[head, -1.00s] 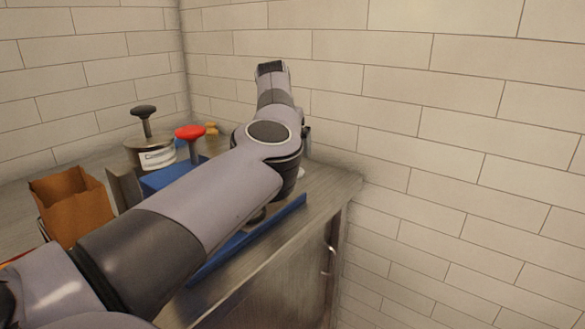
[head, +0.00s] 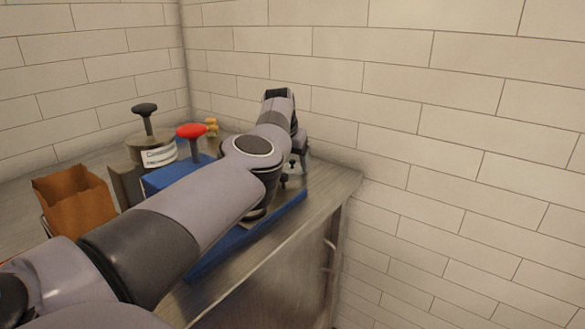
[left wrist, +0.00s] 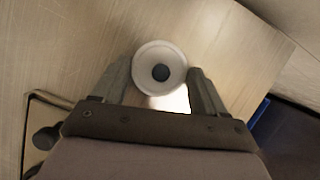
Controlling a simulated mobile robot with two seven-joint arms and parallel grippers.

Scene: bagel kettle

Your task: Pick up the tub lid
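In the left wrist view a round white lid (left wrist: 145,62) with a dark knob at its centre lies between the fingers of my left gripper (left wrist: 160,74). It looks like the tub lid. The fingers stand apart, one on each side of the lid; I cannot tell whether they touch it. In the head view my left gripper (head: 299,160) points down over the far right end of the counter, partly hidden by its own wrist. I cannot make out the lid there. My right gripper is not in view.
The steel counter (head: 342,180) ends at the right, near the tiled wall. A blue tray (head: 222,243) lies under my arm. To the left stand a red-knobbed pump (head: 191,131), a labelled container with a black knob (head: 160,157) and a brown paper bag (head: 75,204).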

